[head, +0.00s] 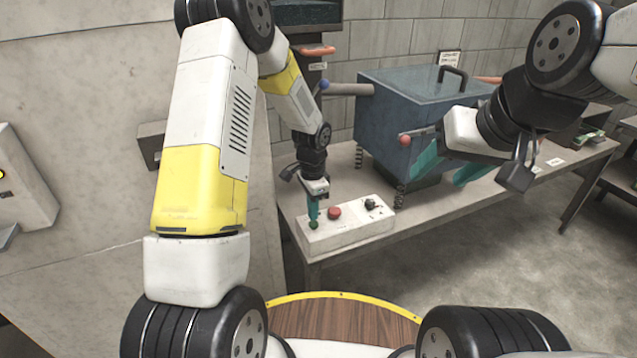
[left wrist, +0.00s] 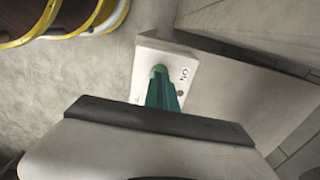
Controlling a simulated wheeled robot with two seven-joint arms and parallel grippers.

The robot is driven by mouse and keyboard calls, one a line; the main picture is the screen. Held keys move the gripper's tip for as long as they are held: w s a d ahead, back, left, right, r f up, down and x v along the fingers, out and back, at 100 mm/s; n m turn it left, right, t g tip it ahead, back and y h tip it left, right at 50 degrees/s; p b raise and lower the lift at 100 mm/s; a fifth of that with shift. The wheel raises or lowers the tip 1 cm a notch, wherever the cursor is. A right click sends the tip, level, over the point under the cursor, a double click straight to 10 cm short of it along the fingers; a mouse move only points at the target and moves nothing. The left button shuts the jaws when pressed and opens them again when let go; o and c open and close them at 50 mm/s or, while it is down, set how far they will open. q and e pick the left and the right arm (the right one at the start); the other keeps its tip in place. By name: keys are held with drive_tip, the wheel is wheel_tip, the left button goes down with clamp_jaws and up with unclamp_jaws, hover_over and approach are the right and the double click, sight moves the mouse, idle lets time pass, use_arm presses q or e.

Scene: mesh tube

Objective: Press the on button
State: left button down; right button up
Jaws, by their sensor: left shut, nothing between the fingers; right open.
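A white control box (head: 352,232) sits at the table's near left corner. On it are a green button (head: 313,225), a red button (head: 334,212) and a black knob (head: 371,204). My left gripper (head: 312,212) is shut and empty, its teal fingers pointing down at the green button. In the left wrist view the fingertips (left wrist: 163,84) overlap the green button (left wrist: 159,69) beside the "ON" label (left wrist: 183,75). I cannot tell whether they touch it or whether it is pressed in. My right gripper (head: 448,168) is open and empty above the table, right of the blue machine.
The blue lidded machine (head: 400,112) stands on springs on the grey table (head: 440,205), behind the control box. A red-knobbed lever (head: 405,140) is near my right gripper. A wall panel (head: 20,180) is at the left. The floor in front of the table is clear.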

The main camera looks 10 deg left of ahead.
sight(312, 224)
use_arm(q)
drive_tip(key=shift+f, duration=0.95)
drive_tip(key=shift+s+f, duration=0.1)
drive_tip(key=shift+f, duration=0.8)
drive_tip(key=shift+s+f, duration=0.15)
drive_tip(key=shift+f, duration=0.1)
drive_tip(key=shift+a, duration=0.1)
wheel_tip(312, 224, up, 15)
drive_tip(key=shift+w, duration=0.4)
